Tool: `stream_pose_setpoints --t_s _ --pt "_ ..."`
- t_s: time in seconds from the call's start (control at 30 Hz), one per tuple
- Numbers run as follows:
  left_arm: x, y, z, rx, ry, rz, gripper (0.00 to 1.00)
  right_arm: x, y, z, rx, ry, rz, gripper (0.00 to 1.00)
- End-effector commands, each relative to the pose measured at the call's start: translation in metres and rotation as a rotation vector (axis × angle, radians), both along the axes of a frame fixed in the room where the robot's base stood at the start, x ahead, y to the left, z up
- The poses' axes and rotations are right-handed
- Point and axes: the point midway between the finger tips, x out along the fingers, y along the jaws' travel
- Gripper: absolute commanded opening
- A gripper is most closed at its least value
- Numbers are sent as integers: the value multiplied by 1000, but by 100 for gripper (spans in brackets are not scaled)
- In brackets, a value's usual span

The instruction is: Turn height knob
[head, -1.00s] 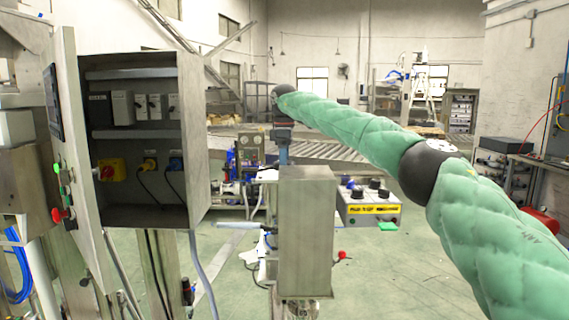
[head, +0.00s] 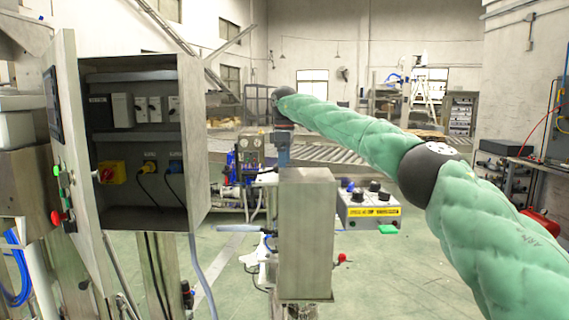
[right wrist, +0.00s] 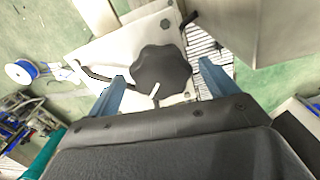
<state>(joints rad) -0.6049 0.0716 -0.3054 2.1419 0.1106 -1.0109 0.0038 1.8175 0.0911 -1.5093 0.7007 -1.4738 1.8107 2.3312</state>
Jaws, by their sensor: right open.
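A dark lobed knob (right wrist: 162,70) is in the upper middle of the right wrist view, in front of a pale plate. My right gripper (right wrist: 163,88) is open. Its two blue fingers stand one on each side of the knob; I cannot tell whether they touch it. In the head view my right gripper (head: 283,150) is small, pointing down behind the top of a steel box. The knob is not visible in the head view, where the steel box (head: 307,235) hides what lies below the gripper. My left gripper is not in view.
An open electrical cabinet (head: 202,150) stands at the left. A control box (head: 368,210) with black knobs and a yellow label is right of the steel box. A roller conveyor (head: 345,153) runs behind.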

Motion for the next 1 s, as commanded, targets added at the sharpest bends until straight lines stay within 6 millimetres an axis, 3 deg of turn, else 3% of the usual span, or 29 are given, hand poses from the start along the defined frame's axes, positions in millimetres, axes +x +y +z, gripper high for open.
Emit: stream_pose_setpoints --t_s 0.17,0.6,0.97,1.0 --pt "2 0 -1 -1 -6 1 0 0 1 14 0 -2 1 86" --pt "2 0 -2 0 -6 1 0 1 1 72 1 -1 0 86" --pt "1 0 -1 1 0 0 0 1 0 78 0 0 0 86" --pt "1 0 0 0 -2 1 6 1 0 78 0 0 0 86"
